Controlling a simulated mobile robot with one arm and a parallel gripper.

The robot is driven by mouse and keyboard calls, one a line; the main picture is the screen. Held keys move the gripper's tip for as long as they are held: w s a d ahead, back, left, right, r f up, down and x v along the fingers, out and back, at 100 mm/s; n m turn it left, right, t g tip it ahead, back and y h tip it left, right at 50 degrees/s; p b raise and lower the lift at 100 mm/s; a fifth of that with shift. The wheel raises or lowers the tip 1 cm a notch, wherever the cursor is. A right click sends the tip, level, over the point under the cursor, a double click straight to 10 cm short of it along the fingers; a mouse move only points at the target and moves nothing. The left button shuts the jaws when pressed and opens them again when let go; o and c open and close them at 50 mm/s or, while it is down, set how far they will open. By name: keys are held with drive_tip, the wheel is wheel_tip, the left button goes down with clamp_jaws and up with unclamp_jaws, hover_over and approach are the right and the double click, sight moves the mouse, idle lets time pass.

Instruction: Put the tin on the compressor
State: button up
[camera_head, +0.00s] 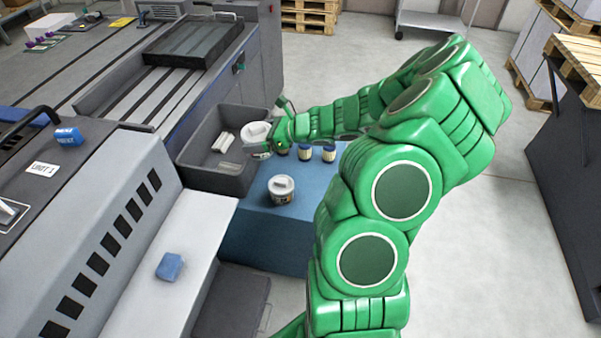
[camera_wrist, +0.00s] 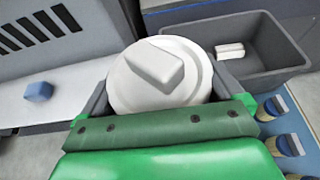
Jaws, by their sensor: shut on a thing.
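My gripper (camera_head: 259,145) is shut on a round white-lidded tin (camera_head: 254,131) with a pale block on its lid. In the wrist view the tin (camera_wrist: 125,88) sits between the two grey fingers, and its lid hides most of its side. In the head view it is by the right rim of a grey bin; whether it is over the bin I cannot tell. A second, similar tin (camera_head: 283,192) stands upright on the blue-topped table. No compressor is labelled; the grey housing with dark vent slots (camera_head: 110,235) at left may be it.
The grey bin (camera_head: 187,170) holds white rolls. Several small jars (camera_head: 328,154) stand on the blue table (camera_head: 265,225) near my arm. A blue sponge (camera_head: 168,266) lies on a white ledge (camera_head: 205,215), otherwise clear. A blue item (camera_head: 68,136) sits on the machine.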

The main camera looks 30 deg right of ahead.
drive_tip(key=s+d+f+m+t+h, duration=0.1)
drive_tip(key=s+d+f+m+h, duration=0.1)
drive_tip(key=s+d+f, duration=0.5)
drive_tip(key=s+d+f+m+t+h, duration=0.2)
drive_tip(key=s+d+f, duration=0.1)
drive_tip(key=d+f, duration=0.65)
hover_over(320, 175)
drive_tip(key=f, duration=0.7)
drive_tip(key=shift+s+a+f, duration=0.25)
drive_tip(key=shift+s+f, duration=0.05)
drive_tip(key=shift+s, duration=0.05)
drive_tip(key=shift+w+d+f, duration=0.15)
drive_tip(key=shift+w+f, duration=0.25)
drive_tip(key=shift+f, duration=1.55)
drive_tip(key=shift+f, duration=0.15)
drive_tip(key=o, duration=1.1)
drive_tip(key=shift+c, duration=0.2)
